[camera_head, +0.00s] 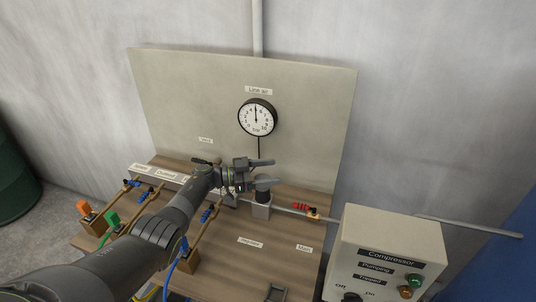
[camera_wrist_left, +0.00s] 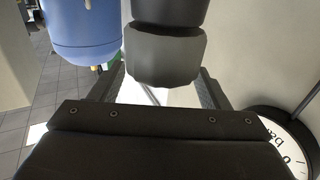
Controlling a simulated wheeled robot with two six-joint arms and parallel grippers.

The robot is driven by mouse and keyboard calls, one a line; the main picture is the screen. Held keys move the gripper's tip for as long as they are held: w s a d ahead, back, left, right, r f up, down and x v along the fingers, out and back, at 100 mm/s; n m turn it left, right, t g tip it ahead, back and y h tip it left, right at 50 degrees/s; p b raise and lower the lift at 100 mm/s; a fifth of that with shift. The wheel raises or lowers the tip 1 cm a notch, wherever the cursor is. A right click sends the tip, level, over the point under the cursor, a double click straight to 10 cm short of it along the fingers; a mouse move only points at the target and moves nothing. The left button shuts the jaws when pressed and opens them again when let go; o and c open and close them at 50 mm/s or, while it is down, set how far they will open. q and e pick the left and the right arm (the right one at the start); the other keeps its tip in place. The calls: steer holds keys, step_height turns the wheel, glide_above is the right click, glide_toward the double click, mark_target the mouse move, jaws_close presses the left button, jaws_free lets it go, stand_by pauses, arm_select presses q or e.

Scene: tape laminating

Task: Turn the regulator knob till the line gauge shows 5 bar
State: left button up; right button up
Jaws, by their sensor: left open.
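The round line gauge (camera_head: 257,117) hangs on the upright panel. Its needle points about straight up, near mid-scale; the digits are too small to read exactly. Part of its dial (camera_wrist_left: 290,140) shows in the left wrist view. The regulator (camera_head: 261,209) is a pale block with a dark upper part on the wooden board below the gauge. My left gripper (camera_head: 268,172) is open at the regulator's top. In the left wrist view, a dark and grey cylinder (camera_wrist_left: 165,58), apparently the knob, sits between the spread fingers; contact cannot be told. My right gripper is not in view.
A red-handled valve (camera_head: 302,207) is on the pipe right of the regulator. Blue-handled valves (camera_head: 207,214) stand left, partly behind my arm. The compressor box (camera_head: 345,235) stands at right. The front of the wooden board (camera_head: 225,262) has bare room.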

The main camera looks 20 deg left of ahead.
arm_select(q)
step_height(320, 180, up, 5)
steer(key=shift+f+p, duration=0.1)
steer(key=shift+p, duration=0.3)
steer(key=shift+r, duration=1)
steer(key=shift+a, duration=0.1)
